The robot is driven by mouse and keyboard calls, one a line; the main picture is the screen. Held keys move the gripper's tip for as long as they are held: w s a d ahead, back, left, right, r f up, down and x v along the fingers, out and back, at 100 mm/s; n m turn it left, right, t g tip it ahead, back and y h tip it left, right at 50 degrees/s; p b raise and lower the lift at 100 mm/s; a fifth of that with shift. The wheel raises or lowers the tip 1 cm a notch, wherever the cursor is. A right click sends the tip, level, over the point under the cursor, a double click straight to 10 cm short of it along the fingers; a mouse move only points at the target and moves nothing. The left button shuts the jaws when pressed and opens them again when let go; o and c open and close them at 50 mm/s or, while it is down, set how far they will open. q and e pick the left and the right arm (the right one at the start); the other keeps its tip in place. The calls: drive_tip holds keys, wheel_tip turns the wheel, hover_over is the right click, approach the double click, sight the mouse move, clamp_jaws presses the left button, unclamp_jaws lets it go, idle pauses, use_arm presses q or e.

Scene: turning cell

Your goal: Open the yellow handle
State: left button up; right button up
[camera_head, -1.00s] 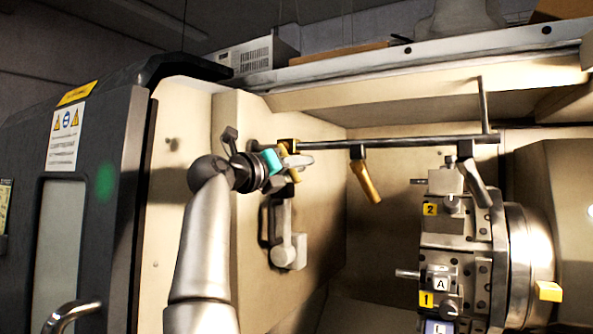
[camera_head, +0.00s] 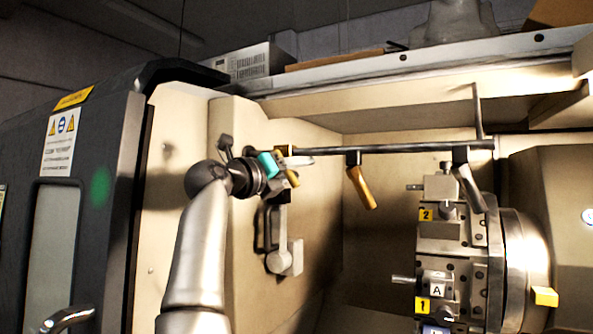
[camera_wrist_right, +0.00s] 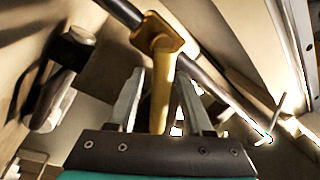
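A yellow handle (camera_wrist_right: 162,85) hangs from a dark horizontal bar (camera_head: 420,147) near the bar's left end. In the head view it is mostly hidden behind my right gripper (camera_head: 296,161). In the right wrist view the gripper (camera_wrist_right: 158,100) is open, with one finger on each side of the handle's shaft. A narrow gap shows at the left finger; contact on the right side is hard to tell. A second yellow handle (camera_head: 361,184) hangs tilted from the bar further right. My left gripper is not in view.
A grey lever fitting (camera_head: 281,245) is on the wall below my right gripper. The dark machine door (camera_head: 100,215) is at the left.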

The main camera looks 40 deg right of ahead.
drive_tip(key=b+v, duration=0.5)
drive_tip(key=v, duration=1)
drive_tip(key=shift+a+r, duration=0.1)
drive_tip(key=shift+r, duration=0.05)
